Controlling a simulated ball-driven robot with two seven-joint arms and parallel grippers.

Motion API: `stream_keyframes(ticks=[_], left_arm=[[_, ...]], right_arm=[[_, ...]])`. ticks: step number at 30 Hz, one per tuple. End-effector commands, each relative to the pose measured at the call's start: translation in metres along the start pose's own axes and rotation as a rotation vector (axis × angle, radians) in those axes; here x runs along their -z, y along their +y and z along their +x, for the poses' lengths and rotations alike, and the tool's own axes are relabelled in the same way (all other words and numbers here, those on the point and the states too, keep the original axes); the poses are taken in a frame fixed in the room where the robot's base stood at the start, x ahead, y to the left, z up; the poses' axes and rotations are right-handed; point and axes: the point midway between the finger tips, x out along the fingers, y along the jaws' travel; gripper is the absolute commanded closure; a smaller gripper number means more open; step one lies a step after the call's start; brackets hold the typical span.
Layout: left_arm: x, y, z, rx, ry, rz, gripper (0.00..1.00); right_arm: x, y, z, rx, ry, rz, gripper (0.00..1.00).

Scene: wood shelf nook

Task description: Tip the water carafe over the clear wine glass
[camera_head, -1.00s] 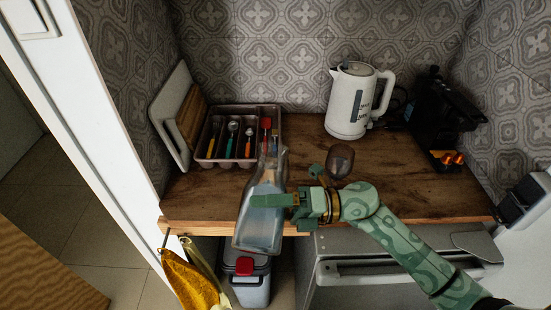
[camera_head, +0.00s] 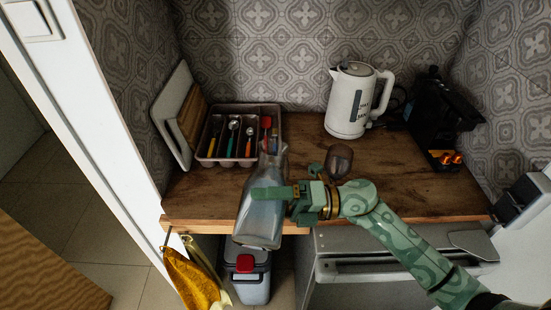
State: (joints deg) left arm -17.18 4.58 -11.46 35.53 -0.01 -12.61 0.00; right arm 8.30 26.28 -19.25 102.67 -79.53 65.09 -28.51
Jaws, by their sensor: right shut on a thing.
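The water carafe (camera_head: 262,212) is a see-through, grey-blue vessel. It is held above the counter's front edge, its wide base toward me and its narrow neck toward the back, leaning a little right. My right gripper (camera_head: 280,193) is shut around the carafe's body from the right side. The wine glass (camera_head: 339,159) looks brownish against the wood and stands on the counter, behind and to the right of the carafe, apart from it. Its lower part is hard to make out near my gripper. My left gripper is not in view.
A cutlery tray (camera_head: 238,163) and leaning boards (camera_head: 178,118) stand at the back left. A white kettle (camera_head: 350,102) and a black machine (camera_head: 440,115) stand at the back right. The wooden counter (camera_head: 400,185) has free room right of the glass.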

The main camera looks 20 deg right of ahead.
Motion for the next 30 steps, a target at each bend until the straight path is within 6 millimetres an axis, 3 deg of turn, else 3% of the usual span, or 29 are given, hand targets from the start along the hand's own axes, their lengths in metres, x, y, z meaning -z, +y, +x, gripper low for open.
stream_keyframes(ticks=[30], left_arm=[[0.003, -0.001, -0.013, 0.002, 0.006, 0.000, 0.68]], right_arm=[[-0.009, 0.011, 0.000, -0.022, -0.015, 0.085, 0.65]])
